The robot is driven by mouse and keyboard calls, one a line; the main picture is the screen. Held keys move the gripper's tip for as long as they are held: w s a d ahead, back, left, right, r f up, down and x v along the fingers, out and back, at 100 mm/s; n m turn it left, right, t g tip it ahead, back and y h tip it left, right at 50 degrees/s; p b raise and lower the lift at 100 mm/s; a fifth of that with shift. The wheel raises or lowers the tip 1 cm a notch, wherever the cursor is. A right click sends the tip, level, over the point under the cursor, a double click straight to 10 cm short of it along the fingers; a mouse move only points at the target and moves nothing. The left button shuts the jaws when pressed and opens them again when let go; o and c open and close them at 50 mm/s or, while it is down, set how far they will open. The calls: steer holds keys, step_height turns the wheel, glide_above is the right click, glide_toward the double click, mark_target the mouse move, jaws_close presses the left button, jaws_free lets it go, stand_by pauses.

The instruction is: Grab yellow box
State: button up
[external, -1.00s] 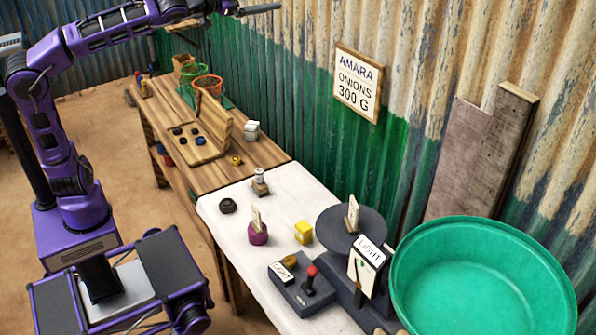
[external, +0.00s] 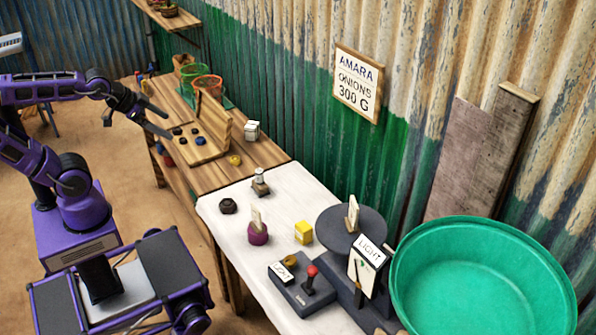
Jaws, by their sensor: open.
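My gripper (external: 138,123) is open and empty. It is up and to the left of the box in the picture, near the left edge of the wooden table by the slotted board. The box is fully in view and nothing covers it.
A black control box with a red-knobbed lever (external: 311,281) and a LIGHT sign (external: 368,265) stand in front of the pan. A large green basin (external: 480,285) is at right.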

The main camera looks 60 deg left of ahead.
steer(key=s+n+g, duration=0.1)
steer(key=s+a+r+n+p, duration=0.1)
steer(key=s, duration=0.1)
steer(key=s+n+g, duration=0.1)
steer(key=s, duration=0.1)
steer(key=shift+s+a+r+g+p, duration=0.1)
steer(key=shift+a+r+g+p, duration=0.05)
steer(key=shift+a+g+p, duration=0.2)
steer(key=shift+c, duration=0.2)
steer(key=shift+r, duration=0.1)
